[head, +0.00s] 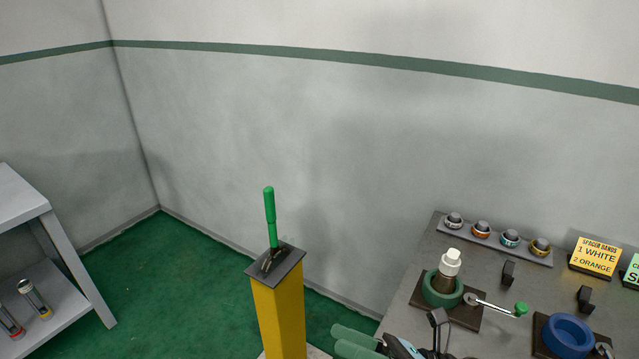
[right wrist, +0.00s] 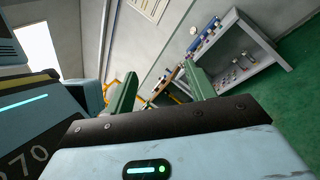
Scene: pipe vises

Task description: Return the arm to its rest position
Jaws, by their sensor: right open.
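My right gripper (head: 340,339) shows at the bottom edge of the head view, to the right of the yellow post. Its two green fingers point left and are apart, with nothing seen between them. In the right wrist view the same gripper (right wrist: 163,88) has its green fingers spread wide, with only the far room showing between them. Most of the right arm is cut off by the frame edge in the head view. My left gripper is not in view.
A yellow post (head: 278,318) with an upright green-handled lever (head: 270,218) stands left of my right gripper. A dark bench (head: 422,255) at right holds a green vise (head: 440,290) around a white-capped piece and a blue vise (head: 568,335). A grey shelf (head: 45,230) stands far left.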

